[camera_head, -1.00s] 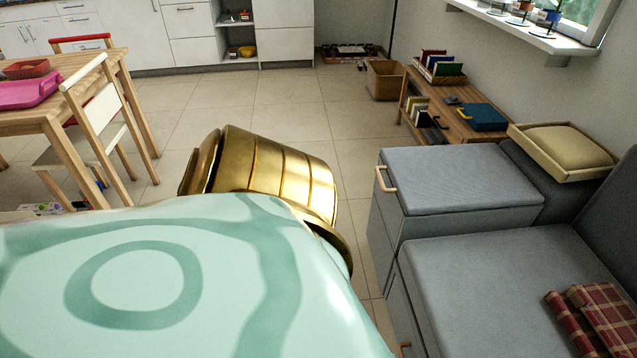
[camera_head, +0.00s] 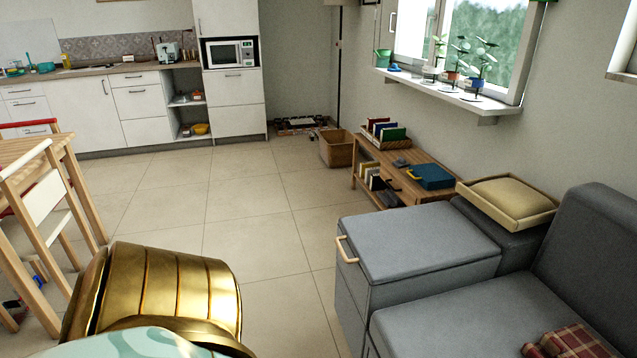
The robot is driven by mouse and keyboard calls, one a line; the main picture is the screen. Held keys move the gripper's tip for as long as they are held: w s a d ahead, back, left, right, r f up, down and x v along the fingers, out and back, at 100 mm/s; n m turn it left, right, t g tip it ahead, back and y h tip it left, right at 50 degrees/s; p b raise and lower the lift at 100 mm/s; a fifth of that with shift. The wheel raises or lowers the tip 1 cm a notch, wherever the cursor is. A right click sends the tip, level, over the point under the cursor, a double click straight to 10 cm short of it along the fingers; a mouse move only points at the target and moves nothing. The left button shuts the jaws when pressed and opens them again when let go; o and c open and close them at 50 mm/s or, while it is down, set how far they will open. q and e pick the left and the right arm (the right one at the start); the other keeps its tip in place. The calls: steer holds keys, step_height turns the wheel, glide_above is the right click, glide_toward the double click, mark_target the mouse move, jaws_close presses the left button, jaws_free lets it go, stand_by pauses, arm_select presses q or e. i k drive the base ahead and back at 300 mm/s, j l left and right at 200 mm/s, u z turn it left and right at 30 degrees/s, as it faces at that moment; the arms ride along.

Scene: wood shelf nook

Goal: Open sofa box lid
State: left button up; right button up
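The sofa box (camera_head: 349,288) is a grey block at the left end of the grey sofa. Its flat padded lid (camera_head: 415,240) lies shut on top. A light wooden handle (camera_head: 345,249) sits at the lid's left front edge. My own gold and mint arm parts show at the lower left, apart from the box across a stretch of floor. Neither gripper is in view.
A beige cushion in a tray (camera_head: 508,200) rests behind the box on the sofa. A low wooden shelf (camera_head: 405,180) with books and a wicker basket (camera_head: 337,148) stand behind. A wooden chair (camera_head: 45,215) is at left. The tiled floor (camera_head: 240,215) between is clear.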

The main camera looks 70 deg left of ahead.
mark_target(389, 246)
steer(key=u, duration=1.75)
